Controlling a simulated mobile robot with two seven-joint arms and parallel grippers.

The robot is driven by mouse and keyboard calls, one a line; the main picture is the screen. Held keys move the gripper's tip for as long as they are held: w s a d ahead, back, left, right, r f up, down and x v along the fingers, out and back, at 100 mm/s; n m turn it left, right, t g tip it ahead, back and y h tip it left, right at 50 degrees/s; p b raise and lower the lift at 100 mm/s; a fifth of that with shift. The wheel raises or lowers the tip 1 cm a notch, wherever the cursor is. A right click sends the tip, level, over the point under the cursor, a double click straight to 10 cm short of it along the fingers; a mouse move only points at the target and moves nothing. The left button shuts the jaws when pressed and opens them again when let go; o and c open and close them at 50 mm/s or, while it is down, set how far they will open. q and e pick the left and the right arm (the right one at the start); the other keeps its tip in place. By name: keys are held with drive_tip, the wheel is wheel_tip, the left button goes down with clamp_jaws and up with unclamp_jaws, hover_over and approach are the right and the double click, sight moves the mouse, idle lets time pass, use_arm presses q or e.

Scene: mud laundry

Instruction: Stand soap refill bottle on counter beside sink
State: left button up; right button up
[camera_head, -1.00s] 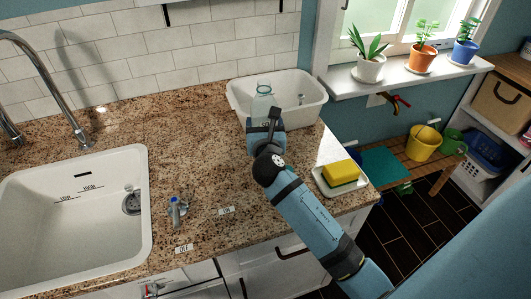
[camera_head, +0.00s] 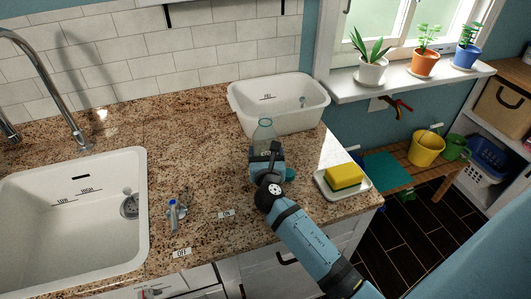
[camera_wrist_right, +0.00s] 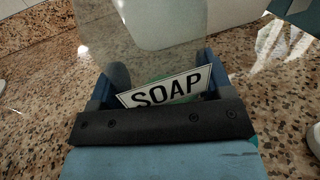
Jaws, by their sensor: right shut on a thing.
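The soap refill bottle (camera_head: 264,131) is clear with a teal tint and shows above my right gripper in the head view. In the right wrist view its SOAP label (camera_wrist_right: 170,88) sits between the fingers. My right gripper (camera_head: 265,152) is shut on the bottle over the granite counter (camera_head: 190,125), in front of the white tub. The bottle looks about upright; its base is hidden by my gripper, so I cannot tell whether it touches the counter. The white sink (camera_head: 75,220) is at the left. My left gripper is not in view.
A white tub (camera_head: 300,118) stands behind the bottle. A yellow and green sponge (camera_head: 344,177) lies on a white dish (camera_head: 358,190) to the right. A small blue-and-grey item (camera_head: 173,213) is near the sink. The counter between sink and bottle is mostly clear.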

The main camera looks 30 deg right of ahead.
drive_tip(key=shift+f, duration=0.2)
drive_tip(key=o, duration=1.1)
drive_tip(key=shift+o, duration=0.2)
drive_tip(key=shift+r, duration=0.2)
drive_tip(key=v, duration=1.1)
drive_tip(key=shift+s+b, duration=0.1)
drive_tip(key=shift+b, duration=0.3)
drive_tip(key=shift+s+a, duration=0.2)
drive_tip(key=shift+s, duration=0.2)
